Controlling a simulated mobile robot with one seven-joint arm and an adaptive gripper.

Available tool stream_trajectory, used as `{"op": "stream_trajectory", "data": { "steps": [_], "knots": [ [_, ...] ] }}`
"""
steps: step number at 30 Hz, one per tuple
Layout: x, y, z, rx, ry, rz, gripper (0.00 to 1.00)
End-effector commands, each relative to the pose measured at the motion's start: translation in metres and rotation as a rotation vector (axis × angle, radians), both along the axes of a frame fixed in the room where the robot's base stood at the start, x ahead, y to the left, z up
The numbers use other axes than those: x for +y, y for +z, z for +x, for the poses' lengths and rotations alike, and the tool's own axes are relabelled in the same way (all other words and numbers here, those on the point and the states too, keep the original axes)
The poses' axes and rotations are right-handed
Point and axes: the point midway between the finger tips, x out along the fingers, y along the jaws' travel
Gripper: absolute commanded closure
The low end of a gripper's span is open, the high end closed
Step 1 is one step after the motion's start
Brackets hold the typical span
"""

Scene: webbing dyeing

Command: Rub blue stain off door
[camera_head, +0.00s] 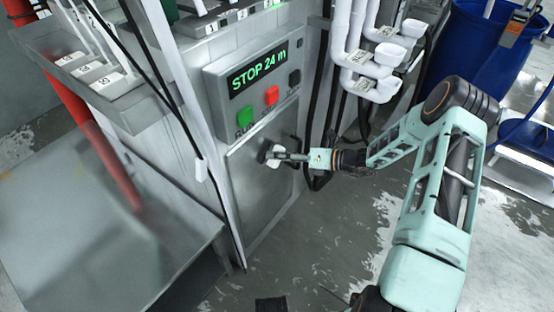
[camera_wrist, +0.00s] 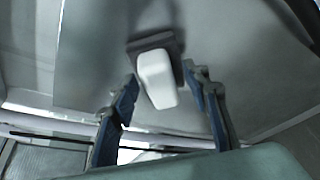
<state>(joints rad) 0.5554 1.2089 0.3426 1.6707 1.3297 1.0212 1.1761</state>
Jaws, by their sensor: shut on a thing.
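The grey metal door (camera_head: 262,195) is the lower front panel of the machine, under its control panel. My gripper (camera_head: 275,157) is at the upper part of the door. It is shut on a white-handled pad, whose white handle (camera_wrist: 155,78) lies between my fingers (camera_wrist: 162,80) in the wrist view. The dark pad end (camera_wrist: 172,46) is at the door's face; I cannot tell how firmly it touches. In the head view, the pad (camera_head: 263,152) is small and partly covered by my fingers. No blue stain shows clearly on the door in either view.
The control panel (camera_head: 262,78) reads "STOP 24 m", with green, red and black buttons above my gripper. White pipes with cups (camera_head: 372,88) and dark hoses stand just right of the door. A metal table (camera_head: 95,240) is at left, a blue barrel (camera_head: 480,50) at upper right.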

Motion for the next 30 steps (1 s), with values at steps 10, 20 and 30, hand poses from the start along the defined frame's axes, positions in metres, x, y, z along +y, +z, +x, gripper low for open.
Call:
{"op": "stream_trajectory", "data": {
  "steps": [10, 20, 30],
  "knots": [
    [-0.019, -0.001, 0.023, -0.003, 0.0, -0.001, 0.77],
    [-0.022, 0.0, 0.03, 0.0, 0.0, 0.0, 0.76],
    [-0.003, 0.003, 0.01, 0.002, 0.002, 0.004, 0.76]
  ]
}}
